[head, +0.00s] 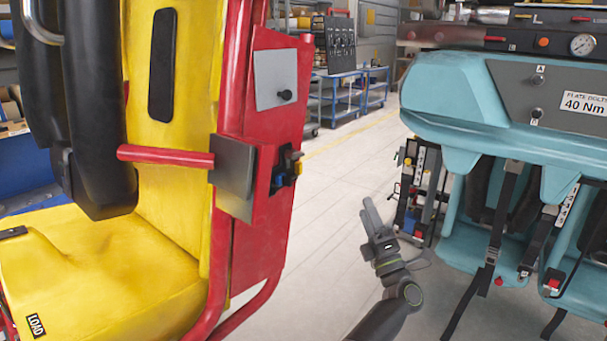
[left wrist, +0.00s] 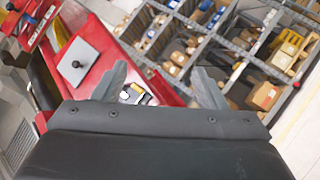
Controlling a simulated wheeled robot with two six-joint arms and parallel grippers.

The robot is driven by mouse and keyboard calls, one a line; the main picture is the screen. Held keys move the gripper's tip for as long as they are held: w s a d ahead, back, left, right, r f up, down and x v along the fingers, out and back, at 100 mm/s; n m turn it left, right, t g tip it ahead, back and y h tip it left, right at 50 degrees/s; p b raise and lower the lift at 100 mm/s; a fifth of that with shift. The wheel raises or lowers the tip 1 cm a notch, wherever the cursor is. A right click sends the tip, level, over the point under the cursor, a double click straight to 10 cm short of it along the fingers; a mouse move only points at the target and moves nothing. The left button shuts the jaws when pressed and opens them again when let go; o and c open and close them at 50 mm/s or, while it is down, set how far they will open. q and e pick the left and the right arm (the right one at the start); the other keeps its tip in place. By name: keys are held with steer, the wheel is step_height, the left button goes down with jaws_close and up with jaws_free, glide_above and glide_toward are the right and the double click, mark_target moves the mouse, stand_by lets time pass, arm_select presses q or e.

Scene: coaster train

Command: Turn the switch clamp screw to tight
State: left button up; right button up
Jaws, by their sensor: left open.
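On the side of the red frame in the head view sits a small switch assembly (head: 285,172), with a black bracket and blue and yellow-orange parts. The clamp screw itself is too small to make out. In the left wrist view the switch (left wrist: 135,93) shows as black, white and yellow parts on the red panel, seen between the fingers and partly hidden by them. My left gripper (head: 367,207) is in free space to the right of the red frame, apart from the switch. In the left wrist view its fingers (left wrist: 158,76) are spread and empty. My right gripper is not in view.
A grey plate with a black knob (head: 271,80) is above the switch. A red bar (head: 165,156) and dark pad (head: 235,170) are left of it. A yellow seat (head: 90,265) is at left, a teal car (head: 450,105) at right. Open floor (head: 325,235) lies between.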

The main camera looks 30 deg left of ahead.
arm_select(q)
steer(key=s+r+n+g+y+b, duration=0.2)
steer(key=s+r+n+g, duration=0.1)
steer(key=r+n+g, duration=0.75)
steer(key=n+g+h+b, duration=0.2)
steer(key=n+g+h, duration=0.15)
steer(key=n, duration=0.55)
glide_toward(299, 156)
steer(key=shift+t+h, duration=0.3)
steer(key=shift+h, duration=0.05)
steer(key=a+p, duration=0.1)
steer(key=a, duration=0.2)
steer(key=a+p, duration=0.1)
steer(key=a, duration=0.5)
steer(key=shift+a+r+p, duration=0.15)
steer(key=shift+r+p, duration=0.1)
steer(key=shift+p, duration=0.15)
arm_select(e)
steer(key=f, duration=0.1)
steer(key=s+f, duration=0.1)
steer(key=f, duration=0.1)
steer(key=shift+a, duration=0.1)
arm_select(q)
steer(key=c, duration=1)
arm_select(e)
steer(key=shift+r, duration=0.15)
